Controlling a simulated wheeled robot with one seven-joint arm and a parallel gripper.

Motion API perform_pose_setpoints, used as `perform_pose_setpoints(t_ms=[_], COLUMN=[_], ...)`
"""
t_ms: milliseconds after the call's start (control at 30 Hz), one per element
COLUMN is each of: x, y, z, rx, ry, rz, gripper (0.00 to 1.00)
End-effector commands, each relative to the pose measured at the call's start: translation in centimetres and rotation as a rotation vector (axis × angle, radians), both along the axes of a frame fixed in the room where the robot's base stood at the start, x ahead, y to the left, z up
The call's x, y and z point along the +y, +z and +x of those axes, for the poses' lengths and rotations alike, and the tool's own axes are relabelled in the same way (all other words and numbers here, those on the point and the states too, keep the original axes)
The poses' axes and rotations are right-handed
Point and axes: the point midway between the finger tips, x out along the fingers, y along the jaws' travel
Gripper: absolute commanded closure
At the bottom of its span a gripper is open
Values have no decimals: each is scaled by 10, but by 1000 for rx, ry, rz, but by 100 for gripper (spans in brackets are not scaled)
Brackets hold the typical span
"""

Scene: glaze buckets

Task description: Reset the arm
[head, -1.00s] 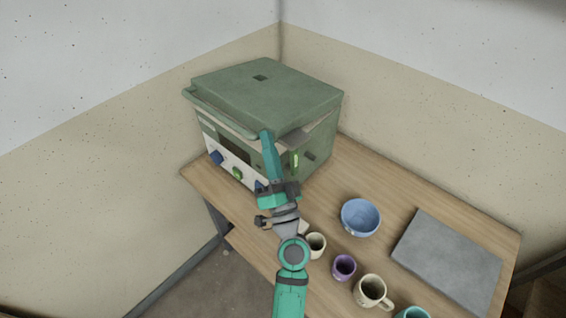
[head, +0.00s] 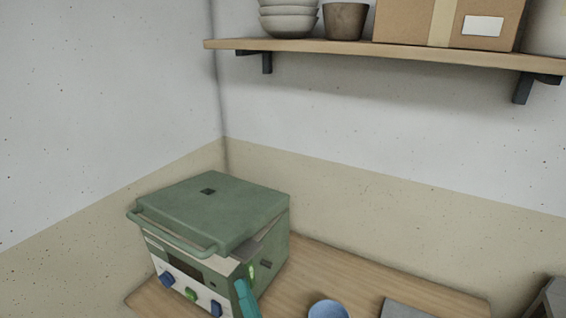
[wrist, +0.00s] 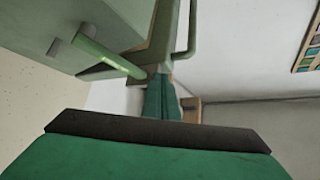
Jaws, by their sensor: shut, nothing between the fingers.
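My gripper (head: 241,285) shows only as a teal tip at the bottom edge of the head view, in front of the kiln's right front corner. In the wrist view its two teal fingers (wrist: 161,88) lie together, shut and empty. The rest of my arm is out of the head view. The green kiln (head: 212,205) stands on the table with its lid down and a handle bar along the front. A light-green lever (wrist: 108,58) on the kiln shows close to the fingers in the wrist view; I cannot tell whether they touch.
The wooden table (head: 372,279) carries a blue bowl (head: 328,309) and a grey slab (head: 408,308), both cut off by the bottom edge. A wall shelf (head: 400,54) above holds stacked bowls (head: 288,17), a brown pot (head: 345,20) and a cardboard box (head: 405,22).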

Motion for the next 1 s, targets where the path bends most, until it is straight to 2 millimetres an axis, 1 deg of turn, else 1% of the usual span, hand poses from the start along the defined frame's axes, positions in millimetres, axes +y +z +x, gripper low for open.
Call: perform_pose_setpoints(t_ms=[167,200,267,300,367,400,467,500,633,767,800,867,1000], x=[-7,-11,-17,-21,-29,-34,-42,-48,-66,-83,-88,-94,-105], y=[-63,-80,-103,-117,-137,-148,-165,-174,-197,-209,-210,-211,-205], z=[-23,-31,-44,-54,-69,-80,-98,-110,-151,-193,-206,-226,-268], rx=[146,185,239,273,321,349,390,413,476,516,523,531,530], ry=[-96,-125,-169,-199,-243,-270,-312,-340,-422,-494,-513,-538,-581], rz=[-95,-124,-169,-198,-242,-274,-321,-353,-460,-576,-612,-666,-796], gripper=[100,100,100,100,100,100,100,100,100,100,100,100,100])
